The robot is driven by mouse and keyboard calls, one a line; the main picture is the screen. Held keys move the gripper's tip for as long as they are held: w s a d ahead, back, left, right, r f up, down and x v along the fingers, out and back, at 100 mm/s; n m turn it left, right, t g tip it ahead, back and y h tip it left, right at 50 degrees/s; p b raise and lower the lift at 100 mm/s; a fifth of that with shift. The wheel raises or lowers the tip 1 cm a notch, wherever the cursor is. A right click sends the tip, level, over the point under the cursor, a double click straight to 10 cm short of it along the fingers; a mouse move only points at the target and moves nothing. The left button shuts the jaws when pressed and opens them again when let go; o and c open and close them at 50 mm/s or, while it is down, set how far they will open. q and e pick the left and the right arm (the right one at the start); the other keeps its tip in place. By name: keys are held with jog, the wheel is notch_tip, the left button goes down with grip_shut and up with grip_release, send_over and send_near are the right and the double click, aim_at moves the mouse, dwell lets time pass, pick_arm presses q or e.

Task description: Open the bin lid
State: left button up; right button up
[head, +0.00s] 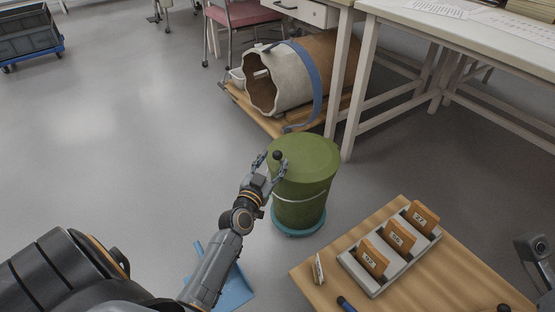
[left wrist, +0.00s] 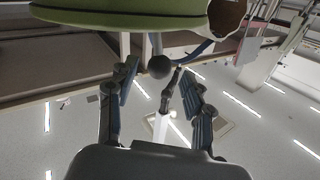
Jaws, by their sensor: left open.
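The green bin (head: 300,190) stands on the floor in the middle of the head view, with a teal base. Its round green lid (head: 306,155) lies flat on top and looks closed. A dark ball knob (head: 277,155) sits at the lid's left edge. My left gripper (head: 270,165) is open at that edge, a finger to each side of the knob. In the left wrist view the knob (left wrist: 159,67) shows on a grey stem between the open fingers (left wrist: 158,76), below the lid's green rim (left wrist: 130,20). I see no clear contact.
A wooden table (head: 440,270) with a grey rack (head: 372,283) of labelled orange cards is at the lower right. A large broken vessel (head: 285,80) lies on a wooden pallet behind the bin. White desks (head: 460,30) stand behind right.

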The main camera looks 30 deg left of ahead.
aim_at(275, 159)
pick_arm(q)
jog(key=shift+w+a+b, duration=0.2)
jog(key=shift+w, duration=0.75)
jog(key=shift+w+a+b, duration=0.15)
jog(key=shift+w+b, duration=0.05)
jog(key=shift+w, duration=0.7)
grip_shut()
